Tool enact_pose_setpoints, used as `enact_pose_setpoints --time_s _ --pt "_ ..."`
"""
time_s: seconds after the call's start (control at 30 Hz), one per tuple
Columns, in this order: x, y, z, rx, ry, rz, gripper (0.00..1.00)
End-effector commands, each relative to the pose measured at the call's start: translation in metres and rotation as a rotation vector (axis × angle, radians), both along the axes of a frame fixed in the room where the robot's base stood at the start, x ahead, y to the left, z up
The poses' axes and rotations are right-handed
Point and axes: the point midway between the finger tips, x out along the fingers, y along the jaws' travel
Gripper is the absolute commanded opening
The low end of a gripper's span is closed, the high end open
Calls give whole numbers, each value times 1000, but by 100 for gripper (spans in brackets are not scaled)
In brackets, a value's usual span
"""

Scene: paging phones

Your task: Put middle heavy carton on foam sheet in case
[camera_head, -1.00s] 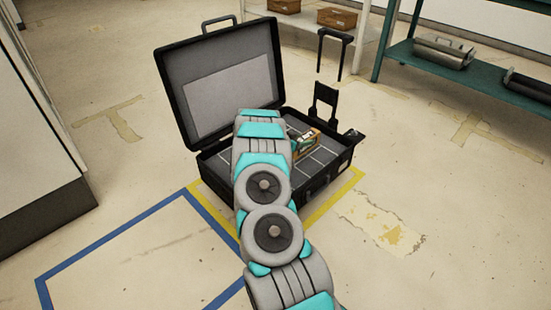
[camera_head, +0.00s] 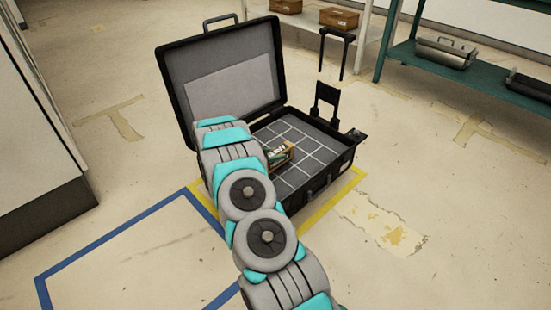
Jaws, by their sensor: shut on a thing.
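The black case (camera_head: 325,186) stands open on the floor, its lid (camera_head: 193,68) tipped up at the back left. The grey foam sheet (camera_head: 308,150), marked with pale grid lines, covers its bottom. A small brown carton (camera_head: 284,158) with a white and dark top is over the left half of the sheet, next to my arm. My gripper (camera_head: 275,151) is shut on this carton, but my arm hides most of it. I cannot tell whether the carton touches the sheet. The right half of the sheet is bare.
Yellow tape (camera_head: 322,213) runs around the case, and a blue tape outline (camera_head: 95,240) lies at the front left. Brown boxes (camera_head: 338,18) stand on a white shelf at the back.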

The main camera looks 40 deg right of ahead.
Motion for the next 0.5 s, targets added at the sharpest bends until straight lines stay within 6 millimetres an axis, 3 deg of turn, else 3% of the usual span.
enact_pose_setpoints --time_s 0.17,0.5 --pt "1 -1 -17 -2 -2 -1 0" --pt "1 0 -19 -2 -2 0 0"
